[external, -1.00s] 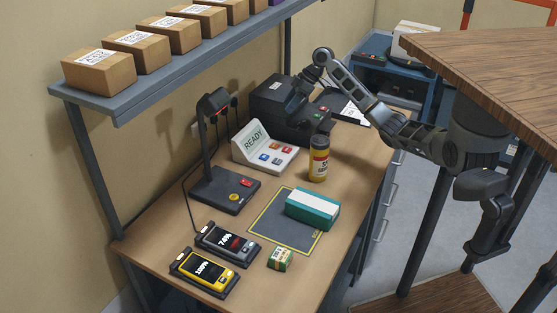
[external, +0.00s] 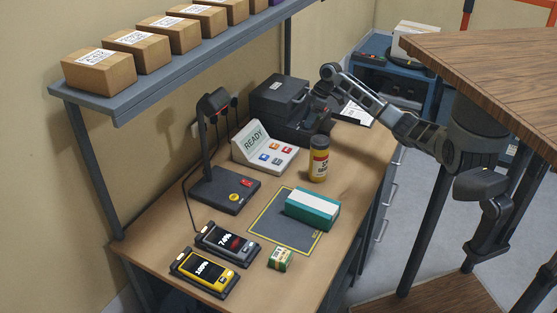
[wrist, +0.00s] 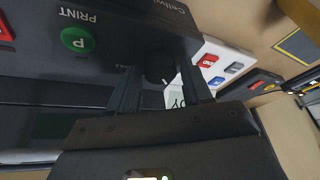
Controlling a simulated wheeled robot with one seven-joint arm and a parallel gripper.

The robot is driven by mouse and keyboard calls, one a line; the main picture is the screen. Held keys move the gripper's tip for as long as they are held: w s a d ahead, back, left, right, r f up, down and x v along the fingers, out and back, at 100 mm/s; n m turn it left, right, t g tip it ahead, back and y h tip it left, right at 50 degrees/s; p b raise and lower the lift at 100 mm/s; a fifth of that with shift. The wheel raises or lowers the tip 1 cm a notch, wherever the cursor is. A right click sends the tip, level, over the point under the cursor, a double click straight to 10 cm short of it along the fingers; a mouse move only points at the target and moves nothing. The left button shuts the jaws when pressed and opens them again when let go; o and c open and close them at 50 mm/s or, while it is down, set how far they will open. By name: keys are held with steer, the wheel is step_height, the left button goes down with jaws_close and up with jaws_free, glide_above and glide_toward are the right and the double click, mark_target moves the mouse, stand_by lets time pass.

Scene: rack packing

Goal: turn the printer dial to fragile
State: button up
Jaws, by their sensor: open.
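The black printer (external: 278,95) stands at the far end of the workbench in the external view. In the wrist view the printer's front (wrist: 110,45) shows upside down, with a green button marked PRINT (wrist: 80,40). A dark round part that looks like the dial (wrist: 160,74) shows between my fingers, with a small white mark. Its label and setting cannot be read. My gripper (wrist: 158,82) is open, with one finger on each side of that part; contact cannot be told. In the external view my gripper (external: 312,112) is at the printer's front, partly hidden by my arm.
A white READY panel (external: 263,148) with coloured buttons and a yellow-labelled bottle (external: 319,158) stand close to the printer. A teal box (external: 312,208) lies on a grey mat (external: 275,228). A scanner stand (external: 225,188) is further left. A shelf (external: 200,58) with boxes hangs above.

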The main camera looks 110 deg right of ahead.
steer(key=shift+c, duration=0.2)
steer(key=c, duration=0.7)
